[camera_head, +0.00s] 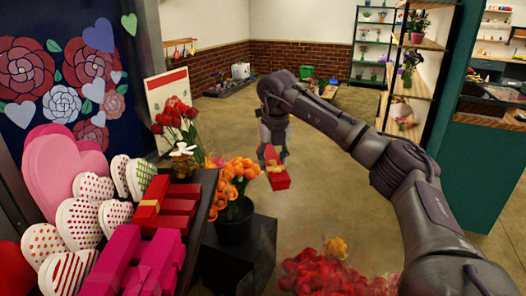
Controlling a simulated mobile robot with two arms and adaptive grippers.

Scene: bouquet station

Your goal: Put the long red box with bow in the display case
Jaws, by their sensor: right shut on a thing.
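A long red box with a gold bow (280,181) hangs below my right gripper (271,150), out over the open floor. The right gripper points down and is shut on the box near its upper end; its fingertips are small and partly hidden. The box is tilted and clear of the floor. A tall teal-sided case with lit wooden shelves (424,44) stands at the right, behind my right arm; it may be the display case. Plants stand on its shelves. My left gripper is out of view.
A dark stand at the left holds red boxes with a gold ribbon (152,204), pink boxes (130,262) and heart cards. Orange flowers in a black pot (234,222) stand beside it. Red flowers (335,275) are low in front. The middle floor (335,215) is clear.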

